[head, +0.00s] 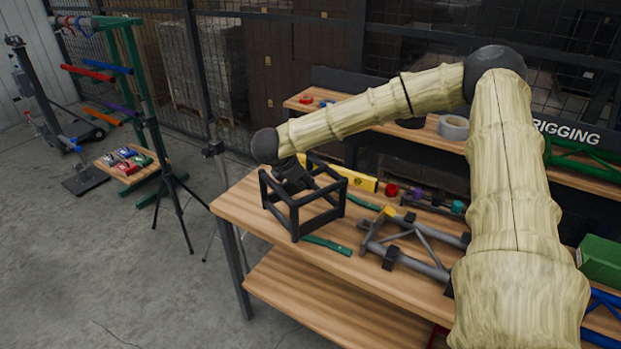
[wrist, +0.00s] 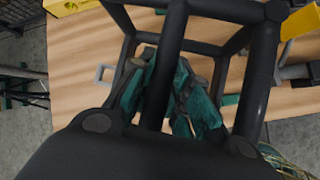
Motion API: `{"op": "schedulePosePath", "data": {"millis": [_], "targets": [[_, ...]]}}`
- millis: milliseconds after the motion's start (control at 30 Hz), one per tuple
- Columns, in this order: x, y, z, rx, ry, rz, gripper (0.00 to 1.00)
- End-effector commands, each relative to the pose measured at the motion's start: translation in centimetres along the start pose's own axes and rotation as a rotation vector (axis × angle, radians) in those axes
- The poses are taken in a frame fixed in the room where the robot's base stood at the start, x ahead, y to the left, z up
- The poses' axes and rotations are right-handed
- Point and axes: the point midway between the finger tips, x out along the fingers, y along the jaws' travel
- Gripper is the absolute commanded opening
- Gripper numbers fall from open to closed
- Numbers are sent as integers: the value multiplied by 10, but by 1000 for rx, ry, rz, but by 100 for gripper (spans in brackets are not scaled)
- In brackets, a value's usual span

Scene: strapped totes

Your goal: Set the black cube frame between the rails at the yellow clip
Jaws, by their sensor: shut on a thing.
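The black cube frame (head: 294,219) is at the left end of the wooden bench, left of the rails. My gripper (head: 293,178) is shut on one of its bars. In the wrist view the frame (wrist: 262,70) surrounds my gripper (wrist: 165,95), and a bar passes between the teal-padded fingers. I cannot tell whether the frame touches the bench. The grey rails (head: 418,264) lie on the bench to the right, with a cross brace and dark blocks. The yellow clip (head: 388,212) is at their left end, apart from the frame; it also shows in the wrist view (wrist: 302,22).
Green straps (head: 328,245) lie on the wooden bench (head: 245,209) near the frame. A yellow level (head: 362,182) and red, purple and teal pieces (head: 391,190) sit behind. A green box (head: 600,259) is at right. Tripod stands (head: 182,210) are on the floor left.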

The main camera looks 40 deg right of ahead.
Motion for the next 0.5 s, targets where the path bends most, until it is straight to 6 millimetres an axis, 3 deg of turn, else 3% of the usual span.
{"op": "schedulePosePath", "data": {"millis": [500], "targets": [[51, 64, 37, 4, -2, 1, 0]]}}
